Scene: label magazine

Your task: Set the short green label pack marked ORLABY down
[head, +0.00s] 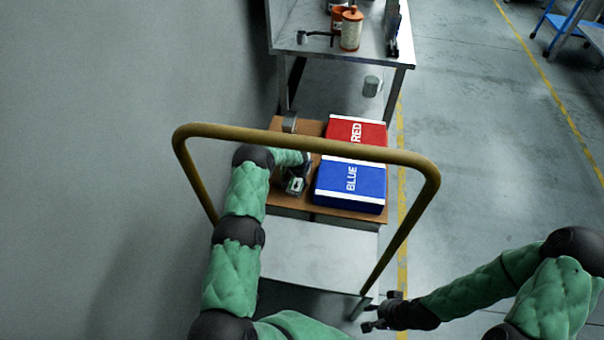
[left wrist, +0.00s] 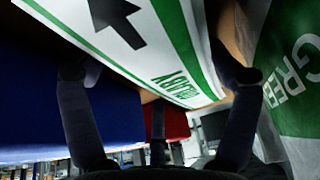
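The label pack (left wrist: 150,45) fills the top of the left wrist view. It is white with green stripes, a black arrow and green ORLABY lettering, and is tilted there. My left gripper (left wrist: 157,85) has its dark fingers on both sides of the pack and appears shut on it. In the head view my left gripper (head: 304,170) is over the brown board, left of the blue box, with a small white-and-green end of the pack (head: 295,186) showing. Whether the pack touches the board is hidden. My right gripper (head: 370,318) is empty, fingers apart, right of the cart.
A blue box (head: 350,188) marked BLUE and a red box (head: 370,132) marked RED stand on the brown board (head: 285,202). A green surface lettered GREEN (left wrist: 295,75) is close at right in the wrist view. The yellow cart handle (head: 300,143) crosses in front.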

